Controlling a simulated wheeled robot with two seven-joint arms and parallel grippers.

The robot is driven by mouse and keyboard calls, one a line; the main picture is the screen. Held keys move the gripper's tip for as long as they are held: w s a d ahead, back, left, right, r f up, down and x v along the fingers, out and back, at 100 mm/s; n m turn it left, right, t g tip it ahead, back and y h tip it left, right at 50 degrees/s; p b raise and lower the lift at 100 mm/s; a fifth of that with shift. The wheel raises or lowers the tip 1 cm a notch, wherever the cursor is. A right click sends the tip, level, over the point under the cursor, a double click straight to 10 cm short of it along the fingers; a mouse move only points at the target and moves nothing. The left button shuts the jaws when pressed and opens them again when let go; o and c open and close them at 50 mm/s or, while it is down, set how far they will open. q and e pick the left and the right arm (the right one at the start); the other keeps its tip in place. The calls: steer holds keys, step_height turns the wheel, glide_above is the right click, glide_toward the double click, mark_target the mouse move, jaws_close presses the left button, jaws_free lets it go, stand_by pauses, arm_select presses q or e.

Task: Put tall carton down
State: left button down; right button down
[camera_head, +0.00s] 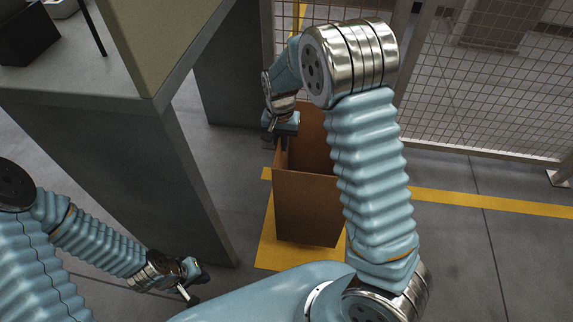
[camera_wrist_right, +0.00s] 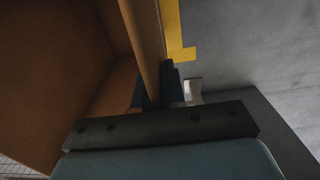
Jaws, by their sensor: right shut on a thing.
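The tall carton (camera_head: 306,208) is a brown, open-topped box. It stands upright over a yellow floor marking at the centre of the head view, partly hidden behind my right arm. My right gripper (camera_head: 282,143) is at the carton's upper left edge, shut on its wall. The right wrist view shows the carton wall (camera_wrist_right: 143,38) between the fingers (camera_wrist_right: 158,92), with the carton's inside to the left. Whether the carton's bottom touches the floor is hard to tell. My left gripper (camera_head: 193,281) is low at the left, away from the carton; its finger gap is unclear.
A grey table (camera_head: 120,130) stands at the left, close to the carton, with a dark box (camera_head: 28,38) on top. A wire mesh fence (camera_head: 490,85) runs behind. Yellow tape (camera_head: 490,204) crosses the floor. The floor at the right is clear.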

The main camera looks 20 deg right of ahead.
steer(key=s+f, duration=0.3)
steer(key=f, duration=0.3)
steer(key=shift+d+f, duration=0.15)
steer(key=shift+f, duration=0.2)
steer(key=shift+f+b, duration=0.15)
steer(key=shift+b, duration=0.2)
steer(key=c, duration=1.2)
jaws_free()
step_height(320, 180, up, 12)
steer(key=shift+r+p, duration=0.15)
steer(key=shift+p, duration=0.65)
